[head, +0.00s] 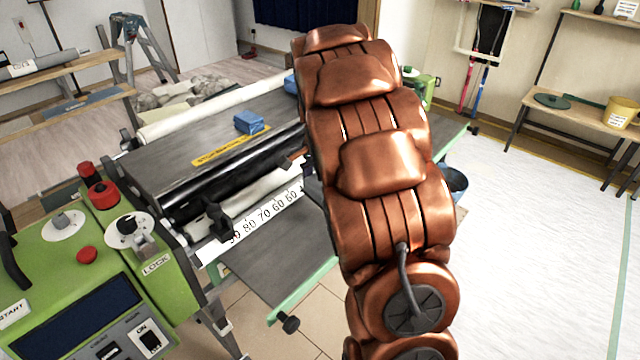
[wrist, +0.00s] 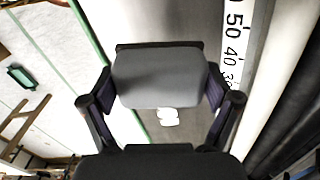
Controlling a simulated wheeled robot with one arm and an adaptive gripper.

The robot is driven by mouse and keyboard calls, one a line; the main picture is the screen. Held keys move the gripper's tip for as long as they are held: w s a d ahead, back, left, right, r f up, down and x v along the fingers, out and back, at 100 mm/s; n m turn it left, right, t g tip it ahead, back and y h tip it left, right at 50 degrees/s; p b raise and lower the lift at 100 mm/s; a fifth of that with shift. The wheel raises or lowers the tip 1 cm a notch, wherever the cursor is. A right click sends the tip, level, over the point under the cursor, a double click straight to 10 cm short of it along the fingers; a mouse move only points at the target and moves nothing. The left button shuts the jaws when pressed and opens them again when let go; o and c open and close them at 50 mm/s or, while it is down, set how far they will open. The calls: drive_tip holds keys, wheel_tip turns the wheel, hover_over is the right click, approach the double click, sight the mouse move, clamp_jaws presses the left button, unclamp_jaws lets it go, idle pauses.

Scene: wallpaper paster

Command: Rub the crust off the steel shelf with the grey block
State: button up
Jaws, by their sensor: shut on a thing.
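The grey block (wrist: 160,82) is held between the two fingers of my gripper (wrist: 160,88) in the wrist view. The steel shelf (head: 265,258) is the flat grey plate with a green edge at the front of the machine; it also shows in the wrist view (wrist: 175,25), under the block. A small white patch of crust (wrist: 168,117) shows just below the block's near edge in the wrist view. I cannot tell whether the block touches the shelf. In the head view my copper-coloured arm hides the gripper, the block and the shelf's right part.
A numbered white scale (head: 262,222) and a black roller (head: 235,180) run along the shelf's back side. A blue block (head: 249,122) sits on the machine's top. A green control box (head: 130,285) stands at the left. White floor is open at right.

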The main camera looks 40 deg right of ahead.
drive_tip(key=shift+f+b, duration=0.75)
drive_tip(key=shift+f, duration=2.1)
